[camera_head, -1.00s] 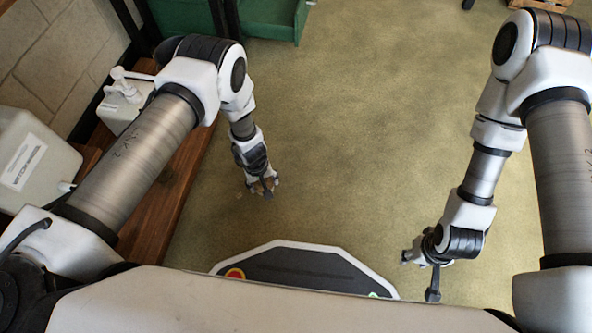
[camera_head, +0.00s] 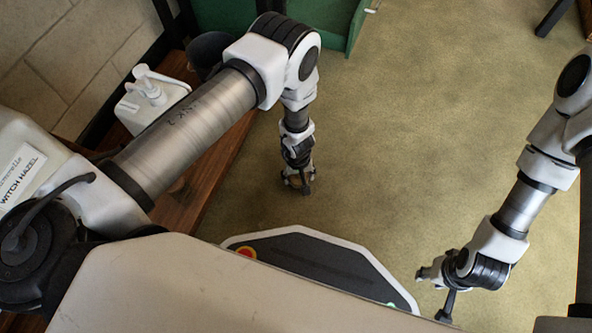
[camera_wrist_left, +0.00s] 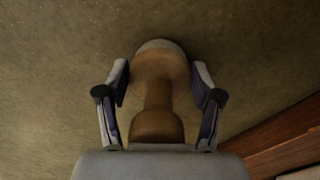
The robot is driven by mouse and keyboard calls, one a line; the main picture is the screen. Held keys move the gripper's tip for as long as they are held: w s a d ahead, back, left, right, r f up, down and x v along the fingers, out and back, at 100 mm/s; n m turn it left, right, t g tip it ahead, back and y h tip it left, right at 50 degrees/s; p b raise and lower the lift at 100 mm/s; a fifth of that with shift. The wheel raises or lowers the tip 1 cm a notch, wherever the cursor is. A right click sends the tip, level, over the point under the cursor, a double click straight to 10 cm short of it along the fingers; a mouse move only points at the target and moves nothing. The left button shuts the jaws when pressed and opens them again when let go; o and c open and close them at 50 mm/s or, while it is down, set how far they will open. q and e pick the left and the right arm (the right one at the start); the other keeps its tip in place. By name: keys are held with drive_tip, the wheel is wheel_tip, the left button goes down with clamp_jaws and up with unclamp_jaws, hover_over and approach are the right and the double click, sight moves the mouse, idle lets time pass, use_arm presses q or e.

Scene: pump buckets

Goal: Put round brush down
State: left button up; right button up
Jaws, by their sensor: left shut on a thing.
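The round brush (camera_wrist_left: 158,68) is in the left wrist view, with a brown wooden handle and a pale rounded end. It sits between the two fingers of my left gripper (camera_wrist_left: 160,98), which is shut on it. In the head view my left gripper (camera_head: 299,184) hangs pointing down over the floor, right of the wooden bench. The brush is too small there to make out clearly. My right gripper (camera_head: 434,290) is at the lower right over the floor, its fingers spread and nothing seen between them.
The wooden bench (camera_head: 215,155) runs along the left wall. It carries a white pump container (camera_head: 150,100), a dark round vessel (camera_head: 207,48) and a large pale container labelled witch hazel (camera_head: 22,160). A green open box (camera_head: 335,28) stands at the back. The floor (camera_head: 430,130) between is clear.

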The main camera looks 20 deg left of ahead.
use_arm(q)
drive_tip(key=shift+f, duration=0.2)
drive_tip(key=o, duration=1.4)
drive_tip(key=shift+c, duration=0.2)
wheel_tip(320, 180, up, 12)
drive_tip(key=p, duration=1.4)
drive_tip(key=shift+s+a+r, duration=0.1)
drive_tip(key=shift+a+r, duration=0.05)
drive_tip(key=shift+r, duration=0.1)
drive_tip(key=shift+f, duration=0.1)
